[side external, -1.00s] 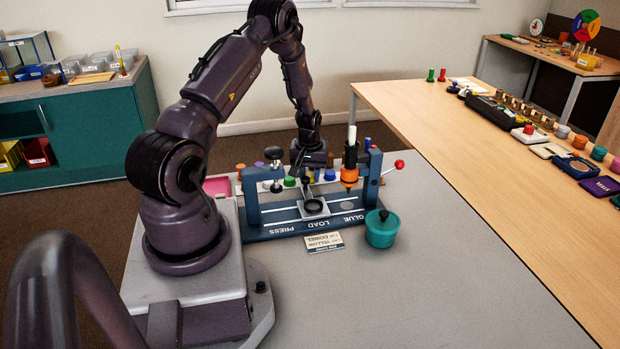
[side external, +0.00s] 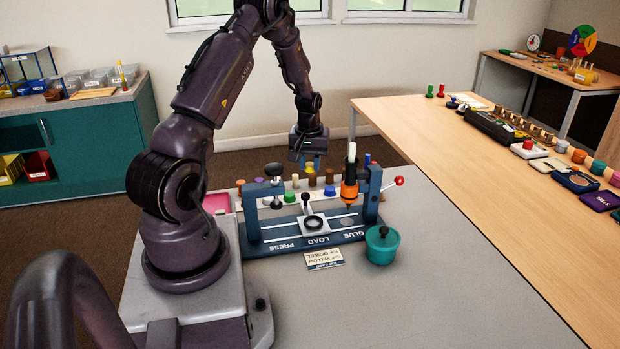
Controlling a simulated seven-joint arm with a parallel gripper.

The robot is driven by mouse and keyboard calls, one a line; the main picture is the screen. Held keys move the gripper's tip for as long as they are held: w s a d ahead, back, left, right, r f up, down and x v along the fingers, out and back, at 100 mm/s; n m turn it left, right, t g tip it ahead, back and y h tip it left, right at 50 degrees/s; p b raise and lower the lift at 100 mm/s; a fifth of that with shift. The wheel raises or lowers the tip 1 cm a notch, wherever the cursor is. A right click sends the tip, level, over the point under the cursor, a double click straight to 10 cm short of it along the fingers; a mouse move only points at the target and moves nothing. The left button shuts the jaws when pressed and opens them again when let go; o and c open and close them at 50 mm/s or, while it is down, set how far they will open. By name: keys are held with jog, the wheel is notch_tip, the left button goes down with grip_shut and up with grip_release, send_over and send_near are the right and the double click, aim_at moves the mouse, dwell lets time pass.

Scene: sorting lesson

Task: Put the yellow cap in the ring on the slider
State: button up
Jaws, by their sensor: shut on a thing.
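My gripper (side external: 310,161) is raised behind the blue fixture, above the row of small coloured caps. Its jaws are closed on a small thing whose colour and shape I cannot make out. I cannot pick out the yellow cap for certain. The slider (side external: 323,232) is a light plate on the fixture's base, by the word LOAD. The dark ring (side external: 314,222) lies on it, and nothing shows inside. My gripper is apart from the ring, higher and farther back.
The blue fixture (side external: 283,246) has a press with a black knob (side external: 273,169) at left and an orange glue bottle (side external: 349,191) at right. A red-tipped lever (side external: 399,181) sticks out at right. A teal pot (side external: 382,247) and a card (side external: 323,260) stand in front.

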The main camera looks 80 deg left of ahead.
jog(key=d+r, duration=0.1)
jog(key=d, duration=0.4)
send_over(312, 222)
jog(key=shift+d+f, duration=0.1)
jog(key=shift+d, duration=0.15)
jog(key=shift+f, duration=3)
jog(key=shift+f, duration=0.35)
jog(key=o, duration=1)
jog(key=shift+a, duration=0.1)
jog(key=shift+c, duration=0.4)
